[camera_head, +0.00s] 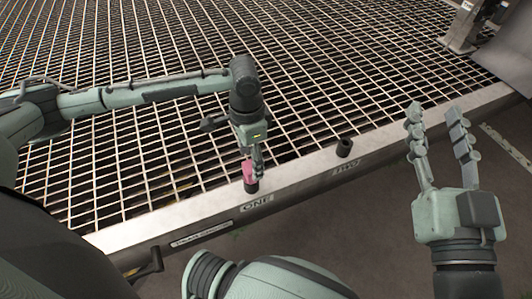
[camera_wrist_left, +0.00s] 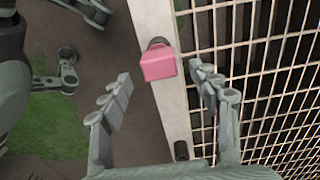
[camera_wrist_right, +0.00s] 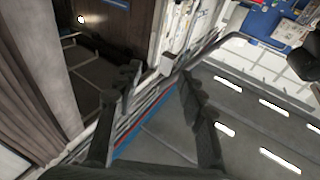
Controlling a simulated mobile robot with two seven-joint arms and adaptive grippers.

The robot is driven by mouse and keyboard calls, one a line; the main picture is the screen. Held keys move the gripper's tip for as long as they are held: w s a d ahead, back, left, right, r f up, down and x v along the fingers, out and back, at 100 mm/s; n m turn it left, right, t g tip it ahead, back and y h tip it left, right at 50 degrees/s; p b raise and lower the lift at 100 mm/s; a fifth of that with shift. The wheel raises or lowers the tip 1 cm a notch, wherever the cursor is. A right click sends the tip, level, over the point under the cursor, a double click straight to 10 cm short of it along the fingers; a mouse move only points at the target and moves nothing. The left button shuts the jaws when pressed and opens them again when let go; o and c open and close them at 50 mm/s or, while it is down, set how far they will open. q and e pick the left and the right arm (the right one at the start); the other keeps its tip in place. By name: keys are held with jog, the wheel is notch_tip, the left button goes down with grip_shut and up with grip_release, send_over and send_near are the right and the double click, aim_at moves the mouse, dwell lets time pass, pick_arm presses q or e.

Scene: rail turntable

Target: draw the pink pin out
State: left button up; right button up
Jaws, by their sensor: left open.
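The pink pin (camera_head: 248,171) stands in the dark socket at the label ONE on the metal edge rail. Its blocky pink head (camera_wrist_left: 158,66) shows in the left wrist view, with a dark collar behind it. My left gripper (camera_head: 254,168) is at the pin and partly covers it in the head view. In the left wrist view its open fingers (camera_wrist_left: 160,75) stand on either side of the pink head, with gaps on both sides. My right gripper (camera_head: 436,112) is open and empty, out to the right of the rail; its spread fingers also show in the right wrist view (camera_wrist_right: 157,75).
A dark empty-looking socket (camera_head: 344,147) stands at the label TWO on the rail (camera_head: 300,183), to the right of the pin. Metal grating (camera_head: 340,60) lies behind the rail. A metal post (camera_head: 462,28) stands at the far right. The floor in front is clear.

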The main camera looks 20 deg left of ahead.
pick_arm(q)
notch_tip(320, 180, down, 6)
jog(key=shift+f+b, duration=0.1)
jog(key=shift+b, duration=0.85)
jog(key=shift+f, duration=0.8)
pick_arm(e)
notch_tip(320, 180, up, 6)
jog(key=s+t+y, duration=0.1)
jog(key=s+t, duration=0.1)
jog(key=t, duration=0.2)
jog(key=shift+s+d, duration=0.15)
jog(key=shift+d, duration=0.05)
pick_arm(q)
grip_shut()
jog(key=c, duration=0.7)
grip_release()
jog(key=c, duration=0.7)
pick_arm(e)
jog(key=shift+r, duration=0.1)
